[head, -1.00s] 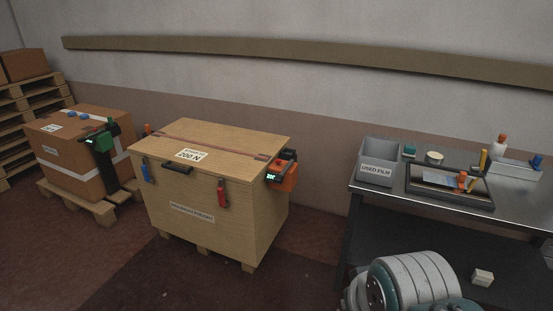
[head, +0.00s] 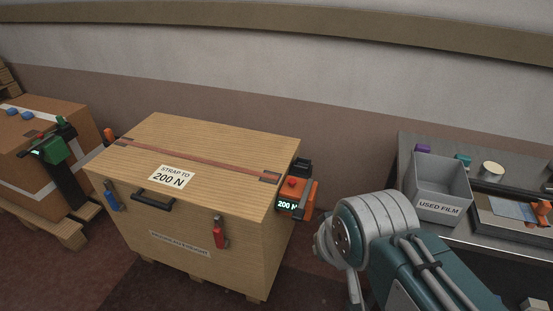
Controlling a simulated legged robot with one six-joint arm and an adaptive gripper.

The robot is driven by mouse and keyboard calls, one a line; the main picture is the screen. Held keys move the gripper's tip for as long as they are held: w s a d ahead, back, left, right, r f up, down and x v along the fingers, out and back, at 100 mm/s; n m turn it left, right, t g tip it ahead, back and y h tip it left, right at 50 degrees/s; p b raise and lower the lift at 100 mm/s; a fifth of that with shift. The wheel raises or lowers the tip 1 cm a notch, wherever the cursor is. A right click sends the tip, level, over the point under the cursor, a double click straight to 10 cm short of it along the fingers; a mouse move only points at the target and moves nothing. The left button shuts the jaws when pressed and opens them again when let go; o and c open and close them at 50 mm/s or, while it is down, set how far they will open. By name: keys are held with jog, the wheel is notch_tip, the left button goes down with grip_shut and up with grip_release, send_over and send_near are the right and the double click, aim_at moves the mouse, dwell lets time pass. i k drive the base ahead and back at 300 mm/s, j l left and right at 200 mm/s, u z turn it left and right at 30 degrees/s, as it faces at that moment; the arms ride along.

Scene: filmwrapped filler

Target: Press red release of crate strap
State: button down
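The wooden crate (head: 200,215) stands on the floor left of centre in the head view. A reddish-brown strap (head: 195,157) runs across its lid, past a label reading "STRAP TO 200 N". At the strap's right end, on the crate's right side, is an orange and black tensioner (head: 297,195). It has a small red part (head: 291,183) on top and a lit display reading "200 N" (head: 287,205). My arm shows at the lower right, to the right of the tensioner and apart from it. My gripper is not in the picture.
A metal table (head: 408,165) at the right holds a grey bin marked "USED FILM" (head: 440,205) and a tray. A cardboard box (head: 50,145) with a green and black device (head: 54,150) stands on a pallet at the left. Floor shows between crate and table.

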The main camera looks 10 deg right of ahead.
aim_at(291, 181)
jog(key=i+j, duration=0.1)
jog(key=i, duration=0.75)
